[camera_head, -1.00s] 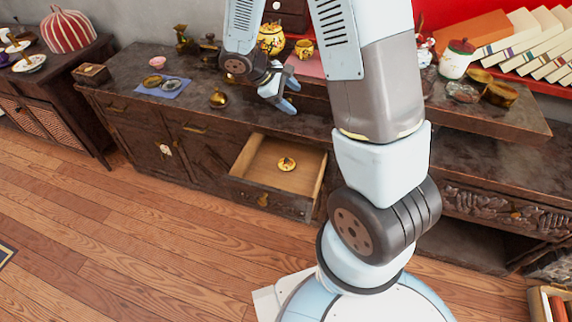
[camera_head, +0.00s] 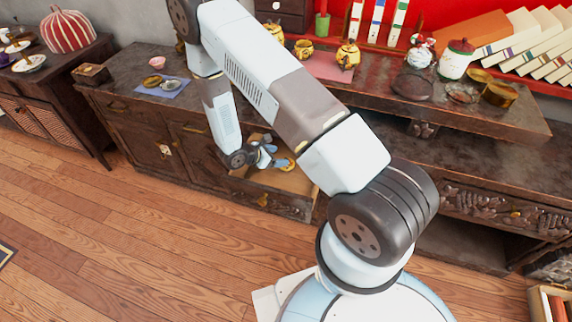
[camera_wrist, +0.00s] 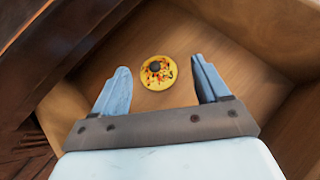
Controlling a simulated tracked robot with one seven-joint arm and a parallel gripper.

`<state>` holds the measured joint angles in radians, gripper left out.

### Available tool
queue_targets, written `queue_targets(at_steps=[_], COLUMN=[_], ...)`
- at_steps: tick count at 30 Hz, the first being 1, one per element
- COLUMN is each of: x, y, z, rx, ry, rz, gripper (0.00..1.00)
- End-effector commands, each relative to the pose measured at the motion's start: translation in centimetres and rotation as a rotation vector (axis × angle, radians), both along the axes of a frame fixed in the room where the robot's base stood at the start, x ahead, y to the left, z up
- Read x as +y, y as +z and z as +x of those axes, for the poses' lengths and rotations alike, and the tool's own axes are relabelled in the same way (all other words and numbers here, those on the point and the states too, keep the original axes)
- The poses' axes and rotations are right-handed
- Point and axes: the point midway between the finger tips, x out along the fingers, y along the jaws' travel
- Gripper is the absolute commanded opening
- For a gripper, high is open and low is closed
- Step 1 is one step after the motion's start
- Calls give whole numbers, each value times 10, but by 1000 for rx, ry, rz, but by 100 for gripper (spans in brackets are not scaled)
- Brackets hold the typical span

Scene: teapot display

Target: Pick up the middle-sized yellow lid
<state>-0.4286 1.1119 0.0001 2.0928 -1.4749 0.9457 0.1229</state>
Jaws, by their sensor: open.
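The yellow lid (camera_wrist: 158,73), round with a dark knob and a red and dark pattern, lies on the floor of the open drawer (camera_wrist: 262,98). My gripper (camera_wrist: 161,88) is open, with the lid showing between and just beyond its two blue fingertips in the wrist view. The fingers do not visibly touch it. In the head view my gripper (camera_head: 272,157) is over the drawer (camera_head: 290,181), and the lid (camera_head: 285,164) shows partly beside it, with the rest hidden.
The drawer walls stand close around my gripper. The dark cabinet top (camera_head: 125,67) is above and behind, with a blue cloth (camera_head: 174,93) holding small dishes. Several yellow pots stand on the raised shelf. The wooden floor (camera_head: 150,240) in front is clear.

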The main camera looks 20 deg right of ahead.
Motion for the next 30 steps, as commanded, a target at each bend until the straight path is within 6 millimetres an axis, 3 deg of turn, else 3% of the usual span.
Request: queue_targets(at_steps=[1, 6, 20, 30], x=[-2, -5, -25, -55], y=[-13, -37, -59, -84], z=[3, 12, 23, 36], rx=[10, 27, 31, 31], ry=[22, 74, 91, 91], rz=[-9, -26, -28, -29], gripper=[75, 75, 75, 75])
